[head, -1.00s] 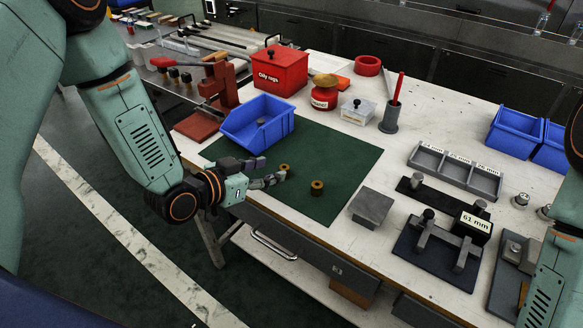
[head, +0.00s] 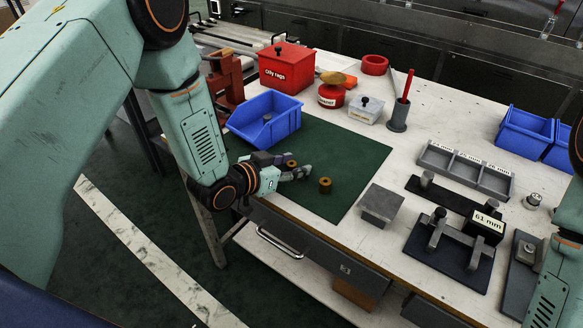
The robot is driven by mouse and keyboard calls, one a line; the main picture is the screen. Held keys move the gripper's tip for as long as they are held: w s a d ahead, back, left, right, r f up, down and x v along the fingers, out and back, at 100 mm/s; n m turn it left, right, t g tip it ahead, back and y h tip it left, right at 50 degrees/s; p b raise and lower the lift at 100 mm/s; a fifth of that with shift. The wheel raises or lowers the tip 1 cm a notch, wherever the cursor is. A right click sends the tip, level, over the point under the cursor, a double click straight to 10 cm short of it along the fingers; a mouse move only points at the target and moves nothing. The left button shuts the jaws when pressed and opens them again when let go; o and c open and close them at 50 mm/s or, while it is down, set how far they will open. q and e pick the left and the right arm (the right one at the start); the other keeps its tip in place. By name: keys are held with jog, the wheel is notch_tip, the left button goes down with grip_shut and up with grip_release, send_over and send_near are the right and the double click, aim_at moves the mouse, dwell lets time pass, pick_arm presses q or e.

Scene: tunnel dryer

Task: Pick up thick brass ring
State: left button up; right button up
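Two brass rings stand on the green mat (head: 345,160). One brass ring (head: 291,164) is at the fingertips of my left gripper (head: 293,166). The other brass ring (head: 325,185) stands a little to the right, clear of the fingers, and looks the taller of the two. My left gripper is open, low over the mat, with one finger on each side of the nearer ring. I cannot tell whether the fingers touch it. Part of that ring is hidden by the fingers. My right arm shows at the lower right, but its gripper is out of view.
A blue bin (head: 265,118) stands behind the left gripper, with a grey piece inside. A red oily rags box (head: 286,68) is further back. A grey block (head: 381,204) and a 61 mm fixture (head: 452,243) lie to the right. The mat's right part is clear.

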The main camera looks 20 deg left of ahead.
pick_arm(q)
jog(key=shift+s+d+r, duration=0.1)
jog(key=c, duration=0.3)
jog(key=shift+a, duration=0.2)
jog(key=c, duration=0.3)
jog(key=shift+d, duration=0.15)
grip_shut()
